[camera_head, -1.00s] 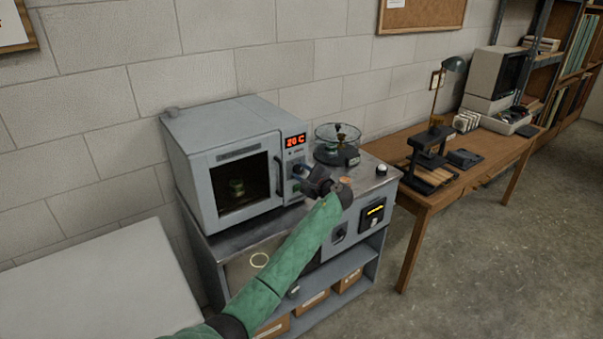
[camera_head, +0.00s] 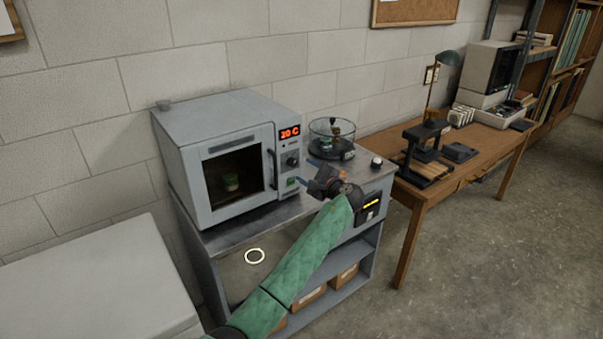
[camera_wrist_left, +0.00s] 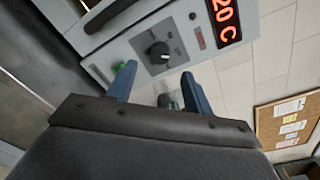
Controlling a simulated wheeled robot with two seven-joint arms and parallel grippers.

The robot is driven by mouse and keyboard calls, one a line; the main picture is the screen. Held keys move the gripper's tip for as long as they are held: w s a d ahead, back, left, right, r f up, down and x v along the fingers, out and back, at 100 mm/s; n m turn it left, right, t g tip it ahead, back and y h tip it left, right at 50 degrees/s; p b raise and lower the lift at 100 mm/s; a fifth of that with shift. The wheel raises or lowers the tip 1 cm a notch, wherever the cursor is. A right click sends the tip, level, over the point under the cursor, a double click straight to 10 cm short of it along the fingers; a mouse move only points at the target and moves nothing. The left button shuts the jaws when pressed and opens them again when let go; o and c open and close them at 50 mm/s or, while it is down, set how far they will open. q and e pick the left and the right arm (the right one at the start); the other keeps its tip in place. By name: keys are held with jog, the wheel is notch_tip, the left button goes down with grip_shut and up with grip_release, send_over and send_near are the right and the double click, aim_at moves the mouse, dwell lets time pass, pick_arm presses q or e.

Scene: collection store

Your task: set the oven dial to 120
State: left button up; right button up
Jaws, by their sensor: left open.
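The oven (camera_head: 225,160) is a grey box on the metal bench, its door shut and a green-banded item visible behind the window. Its display (camera_head: 290,132) reads 20 C in red. The round black dial (camera_head: 292,161) sits below the display; it also shows in the left wrist view (camera_wrist_left: 158,53), with a light pointer mark. A green button (camera_head: 290,182) is under it. My left gripper (camera_head: 312,174) is open and empty, in front of the oven panel and apart from the dial. In the left wrist view its two blue fingers (camera_wrist_left: 158,88) are spread below the dial. My right gripper is not in view.
A round glass vessel (camera_head: 332,138) stands on the bench right of the oven. A wooden table (camera_head: 440,180) with a lamp and a black stand is farther right. A pale flat surface (camera_head: 95,275) is at lower left.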

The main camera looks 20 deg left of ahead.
pick_arm(q)
jog(key=shift+v, duration=0.9)
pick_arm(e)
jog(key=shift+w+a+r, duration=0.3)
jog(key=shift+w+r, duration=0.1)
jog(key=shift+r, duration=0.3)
